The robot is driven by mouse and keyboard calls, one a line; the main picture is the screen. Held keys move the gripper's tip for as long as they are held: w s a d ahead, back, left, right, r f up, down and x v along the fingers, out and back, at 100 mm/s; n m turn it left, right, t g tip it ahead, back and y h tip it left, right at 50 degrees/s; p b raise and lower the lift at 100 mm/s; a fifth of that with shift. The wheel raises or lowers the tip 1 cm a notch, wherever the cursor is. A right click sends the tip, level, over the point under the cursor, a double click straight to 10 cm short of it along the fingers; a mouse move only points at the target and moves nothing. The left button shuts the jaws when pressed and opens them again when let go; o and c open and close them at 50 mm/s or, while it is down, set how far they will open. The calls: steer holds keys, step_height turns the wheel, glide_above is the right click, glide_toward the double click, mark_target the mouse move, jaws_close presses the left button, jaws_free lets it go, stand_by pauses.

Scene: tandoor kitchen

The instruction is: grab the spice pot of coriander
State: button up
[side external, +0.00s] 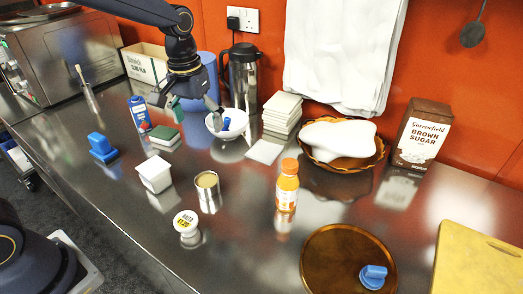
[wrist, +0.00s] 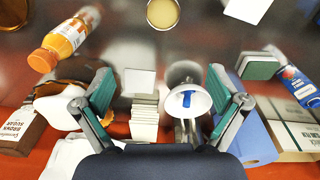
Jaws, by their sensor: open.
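A small round metal pot (side external: 207,190) with tan contents stands upright on the steel counter, near the middle; it also shows at the top edge of the wrist view (wrist: 163,14). I cannot read a label on it, so I cannot tell whether it is coriander. My gripper (side external: 196,105) is open and empty, above the back of the counter by the white bowl (side external: 217,125). In the wrist view its two fingers (wrist: 160,98) are spread wide.
An orange bottle (side external: 287,186) stands right of the metal pot, and a white square tub (side external: 155,175) left. Behind are stacked white tiles (side external: 282,113), a steel flask (side external: 243,75) and a basket (side external: 375,158). A brown tray (side external: 325,245) lies front right.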

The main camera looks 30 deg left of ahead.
mark_target(207, 179)
steer(key=shift+g, duration=0.4)
step_height(207, 179, down, 14)
steer(key=shift+s+d+f, duration=0.1)
steer(key=shift+s+d, duration=0.05)
steer(key=shift+s+a+f, duration=0.1)
steer(key=shift+a+f, duration=0.05)
steer(key=shift+f, duration=1.2)
steer(key=shift+s+a+f, duration=0.1)
steer(key=shift+f, duration=1.25)
steer(key=shift+c, duration=0.5)
steer(key=c, duration=1.2)
steer(key=shift+r, duration=0.2)
